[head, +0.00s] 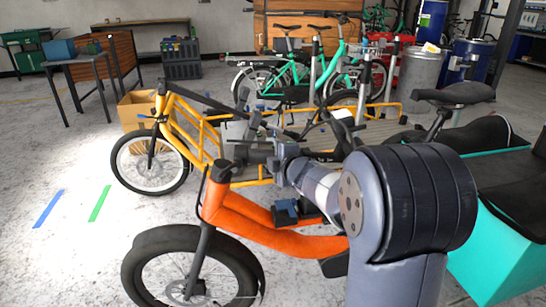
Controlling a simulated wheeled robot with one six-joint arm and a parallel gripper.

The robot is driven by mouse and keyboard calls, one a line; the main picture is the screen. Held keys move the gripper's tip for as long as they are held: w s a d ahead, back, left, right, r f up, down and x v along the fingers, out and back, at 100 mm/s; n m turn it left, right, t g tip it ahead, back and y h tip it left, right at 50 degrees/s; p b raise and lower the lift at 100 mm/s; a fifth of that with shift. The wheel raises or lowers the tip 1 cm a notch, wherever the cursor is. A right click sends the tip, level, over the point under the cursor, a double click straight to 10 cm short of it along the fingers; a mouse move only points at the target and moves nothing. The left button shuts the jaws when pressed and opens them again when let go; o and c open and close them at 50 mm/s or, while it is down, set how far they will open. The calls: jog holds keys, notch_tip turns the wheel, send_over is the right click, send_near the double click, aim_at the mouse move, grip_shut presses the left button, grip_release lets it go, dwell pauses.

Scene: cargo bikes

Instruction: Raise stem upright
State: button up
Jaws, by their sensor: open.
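An orange cargo bike (262,232) stands in the foreground, its front wheel at the lower left. The black stem (222,172) shows at the top of its orange head tube; its exact angle is hard to tell. My gripper (244,153) is open, just above and to the right of the stem. It overlaps the stem area in the picture, and I cannot tell whether it touches anything. My wrist and arm partly hide the bike's middle and the handlebar area behind the gripper.
A yellow cargo bike (185,128) stands close behind, with a cardboard box (137,112) beside it. A teal cargo box (508,262) is at the right. Open floor with blue and green tape (99,204) lies to the left.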

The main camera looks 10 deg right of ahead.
grip_shut()
dwell(0.6)
